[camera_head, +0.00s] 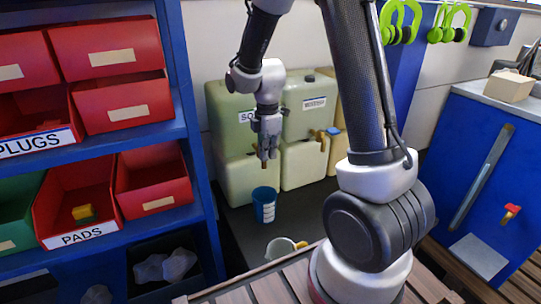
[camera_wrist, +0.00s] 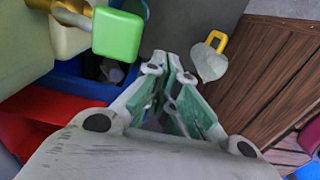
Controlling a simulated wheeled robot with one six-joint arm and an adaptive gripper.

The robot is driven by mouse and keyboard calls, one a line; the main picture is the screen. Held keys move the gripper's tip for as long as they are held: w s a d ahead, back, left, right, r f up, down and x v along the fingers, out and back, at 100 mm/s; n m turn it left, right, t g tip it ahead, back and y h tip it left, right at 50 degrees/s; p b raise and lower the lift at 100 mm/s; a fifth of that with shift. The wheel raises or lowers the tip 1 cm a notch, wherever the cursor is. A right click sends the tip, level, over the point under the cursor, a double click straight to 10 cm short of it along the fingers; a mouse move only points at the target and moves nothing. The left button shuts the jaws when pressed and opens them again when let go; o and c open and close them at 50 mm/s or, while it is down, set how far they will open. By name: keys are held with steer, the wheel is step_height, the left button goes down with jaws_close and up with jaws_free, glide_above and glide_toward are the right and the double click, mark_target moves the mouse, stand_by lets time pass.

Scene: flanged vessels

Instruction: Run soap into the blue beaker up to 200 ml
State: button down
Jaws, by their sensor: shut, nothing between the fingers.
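The blue beaker (camera_head: 264,205), with pale bands on its side, stands upright on the dark surface in front of the vessels. The soap vessel (camera_head: 228,103) is a green-topped tank, its label partly hidden by my arm. My gripper (camera_head: 266,157) is shut and empty in front of it, above the beaker. In the wrist view, my gripper (camera_wrist: 170,62) has its fingertips together beside a green tap handle (camera_wrist: 117,36) on a brass tap. The handle is apart from the fingers in the picture. The beaker's inside and any soap level cannot be seen.
A second labelled tank (camera_head: 309,112) with a blue-handled tap (camera_head: 332,132) stands to the right. A pale jug with a yellow handle (camera_head: 283,247) stands nearer, also in the wrist view (camera_wrist: 209,62). Blue shelving with red bins (camera_head: 150,185) bounds the left.

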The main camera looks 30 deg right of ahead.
steer(key=s+r, duration=0.3)
steer(key=r, duration=0.7)
steer(key=s+d+r+m+t, duration=0.2)
steer(key=s+r+m, duration=0.3)
steer(key=s+m, duration=0.4)
steer(key=s+d+r+m+t, duration=0.2)
steer(key=s+r+m, duration=0.3)
steer(key=s+m, duration=0.4)
steer(key=shift+s+d+r, duration=0.3)
steer(key=shift+s+d, duration=0.4)
steer(key=shift+s, duration=0.25)
